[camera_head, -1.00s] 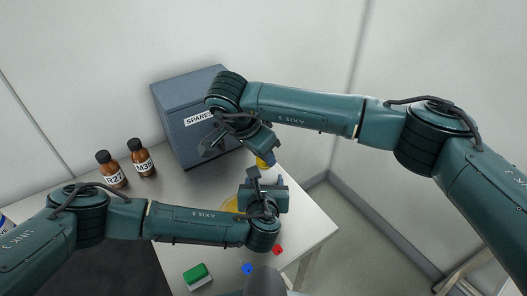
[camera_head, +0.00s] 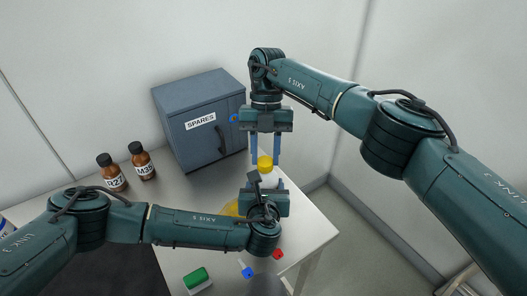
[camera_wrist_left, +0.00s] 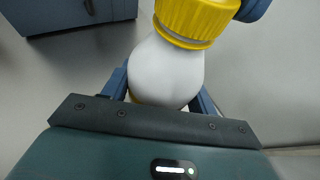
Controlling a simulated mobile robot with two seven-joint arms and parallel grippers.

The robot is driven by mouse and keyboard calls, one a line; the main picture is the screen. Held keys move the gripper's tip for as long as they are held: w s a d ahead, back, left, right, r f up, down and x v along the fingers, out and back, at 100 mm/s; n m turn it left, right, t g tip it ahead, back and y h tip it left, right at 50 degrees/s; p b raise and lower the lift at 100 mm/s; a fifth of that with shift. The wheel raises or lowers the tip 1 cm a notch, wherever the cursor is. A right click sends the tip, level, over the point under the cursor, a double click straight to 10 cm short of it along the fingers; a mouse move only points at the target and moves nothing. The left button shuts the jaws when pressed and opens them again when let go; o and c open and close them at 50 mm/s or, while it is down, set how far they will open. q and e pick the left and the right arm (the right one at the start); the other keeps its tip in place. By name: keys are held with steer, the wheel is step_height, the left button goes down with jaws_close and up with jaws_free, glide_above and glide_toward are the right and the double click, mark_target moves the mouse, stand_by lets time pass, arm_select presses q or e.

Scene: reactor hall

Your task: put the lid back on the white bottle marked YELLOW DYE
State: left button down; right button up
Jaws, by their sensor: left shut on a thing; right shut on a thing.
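The white bottle (camera_head: 269,180) stands upright at the table's right side, partly hidden by my left gripper; its marking does not show. In the left wrist view its rounded white body (camera_wrist_left: 165,72) sits between the blue fingers. My left gripper (camera_head: 262,190) is shut on it. The ribbed yellow lid (camera_head: 265,163) is at the bottle's top; it also shows in the left wrist view (camera_wrist_left: 195,18), just above the white shoulder. I cannot tell whether it is seated. My right gripper (camera_head: 265,160) points down from above, shut on the lid, one finger at each side.
A grey-blue SPARES cabinet (camera_head: 190,110) stands behind, left of the right gripper. Two brown bottles, R27 (camera_head: 113,178) and M35 (camera_head: 144,165), stand at the back left. A green-topped block (camera_head: 196,278), a blue piece (camera_head: 247,271) and a red piece (camera_head: 278,254) lie near the front.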

steer(key=m, duration=0.2)
steer(key=m+y, duration=0.1)
steer(key=m, duration=0.1)
steer(key=m+y, duration=0.1)
steer(key=m, duration=0.1)
steer(key=shift+d+t, duration=0.3)
steer(key=m+t+y, duration=0.1)
steer(key=m, duration=0.2)
steer(key=shift+s+d+m, duration=0.1)
steer(key=shift+s+m, duration=0.05)
steer(key=shift+m, duration=0.25)
steer(key=m+t, duration=0.1)
steer(key=m, duration=0.1)
steer(key=m+y, duration=0.1)
steer(key=m, duration=0.2)
steer(key=shift+s+t, duration=0.2)
steer(key=shift+t, duration=0.2)
steer(key=m, duration=0.2)
steer(key=m+t, duration=0.1)
steer(key=m, duration=0.1)
steer(key=shift+s+t, duration=0.1)
steer(key=shift+t, duration=0.2)
steer(key=o, duration=0.9)
steer(key=shift+r, duration=2.25)
